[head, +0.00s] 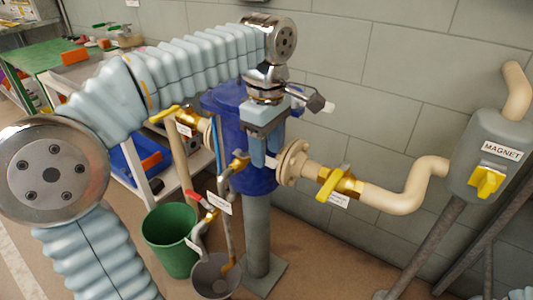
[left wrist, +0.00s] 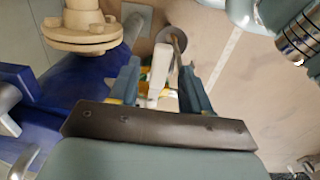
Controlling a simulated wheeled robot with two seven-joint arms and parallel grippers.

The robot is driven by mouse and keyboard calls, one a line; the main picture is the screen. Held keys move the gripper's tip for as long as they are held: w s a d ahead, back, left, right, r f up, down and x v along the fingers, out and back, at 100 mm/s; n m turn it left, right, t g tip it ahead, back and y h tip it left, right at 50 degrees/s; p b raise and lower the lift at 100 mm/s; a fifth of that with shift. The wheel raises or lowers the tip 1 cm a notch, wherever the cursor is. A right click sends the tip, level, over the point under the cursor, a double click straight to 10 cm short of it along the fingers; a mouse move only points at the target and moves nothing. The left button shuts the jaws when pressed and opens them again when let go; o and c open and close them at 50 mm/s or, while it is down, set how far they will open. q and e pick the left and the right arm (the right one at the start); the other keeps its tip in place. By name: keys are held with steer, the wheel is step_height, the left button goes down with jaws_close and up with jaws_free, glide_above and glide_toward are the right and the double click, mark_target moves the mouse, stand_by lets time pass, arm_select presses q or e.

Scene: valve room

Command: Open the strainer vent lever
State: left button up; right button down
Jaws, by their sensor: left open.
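The blue strainer body (head: 231,165) stands on a grey post in the head view, partly hidden by my left gripper (head: 265,158). My left gripper points down in front of it, open. In the left wrist view its two fingers (left wrist: 158,85) are apart. A pale elongated piece (left wrist: 160,68) shows between them; I cannot tell whether it is the vent lever or whether it touches the fingers. A red lever (head: 194,198) with a white tag sits lower left, above a bucket. The tag is too small to read. My right gripper is not in view.
Yellow levers sit on the right pipe (head: 333,183) and the left pipe (head: 164,116). A beige flange (head: 292,161) is close right of my gripper. A green bin (head: 171,240) and grey bucket (head: 215,277) stand below. A grey box marked MAGNET (head: 487,150) is far right.

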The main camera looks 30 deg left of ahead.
arm_select(q)
steer(key=shift+f, duration=0.45)
steer(key=shift+c, duration=0.3)
jaws_close()
